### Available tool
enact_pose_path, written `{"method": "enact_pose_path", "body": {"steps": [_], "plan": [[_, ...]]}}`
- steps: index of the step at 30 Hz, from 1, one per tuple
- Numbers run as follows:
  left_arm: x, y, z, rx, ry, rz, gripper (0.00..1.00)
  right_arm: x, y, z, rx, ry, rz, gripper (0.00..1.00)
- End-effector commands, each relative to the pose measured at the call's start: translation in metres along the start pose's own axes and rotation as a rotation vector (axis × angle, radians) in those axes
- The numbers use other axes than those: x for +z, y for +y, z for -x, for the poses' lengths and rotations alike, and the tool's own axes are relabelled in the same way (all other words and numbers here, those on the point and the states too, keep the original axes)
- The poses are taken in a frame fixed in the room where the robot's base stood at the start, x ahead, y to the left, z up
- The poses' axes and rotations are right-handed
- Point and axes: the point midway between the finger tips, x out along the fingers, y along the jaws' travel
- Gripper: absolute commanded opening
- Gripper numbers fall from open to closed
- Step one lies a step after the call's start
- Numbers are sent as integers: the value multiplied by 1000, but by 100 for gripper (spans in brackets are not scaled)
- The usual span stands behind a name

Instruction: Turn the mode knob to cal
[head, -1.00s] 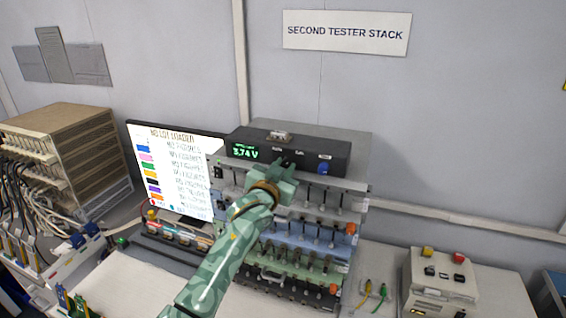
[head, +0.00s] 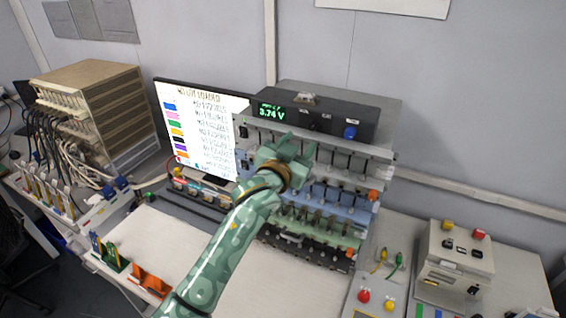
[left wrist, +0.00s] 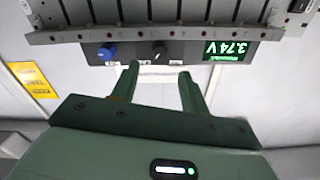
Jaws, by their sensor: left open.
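The black meter box (head: 330,118) sits on top of the tester rack and its green display reads 3.74 V. A blue knob (head: 350,131) is at its right end; it also shows in the left wrist view (left wrist: 107,52), which sees the box upside down. A black knob with a pale pointer mark (left wrist: 158,50) sits between the blue knob and the display. The knob labels are too small to read. My left gripper (head: 298,145) is just below the box front. In the left wrist view its open, empty fingers (left wrist: 158,70) point toward the black knob, apart from it.
The tester rack (head: 330,190) with rows of clips stands below the box. A monitor (head: 205,120) is close on its left. A control box with red and yellow buttons (head: 455,260) stands at the right.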

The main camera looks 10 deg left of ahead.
Motion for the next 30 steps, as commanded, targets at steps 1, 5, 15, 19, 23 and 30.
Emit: {"method": "enact_pose_path", "body": {"steps": [1,5,15,19,23,30], "plan": [[1,0,15,1,0,0,45,0,0,0,0,0,0,36],[2,0,48,0,-1,0,45,0,0,-1,0,0,0,36],[0,0,90,0,-1,0,45,0,-1,-2,-1,0,0,36],[0,0,91,0,-1,0,45,0,-1,-2,-1,0,0,36],[0,0,91,0,0,0,45,0,-1,-2,-1,0,0,36],[8,-2,96,-6,-25,-8,45,0,-1,-2,-1,0,0,36]]}}
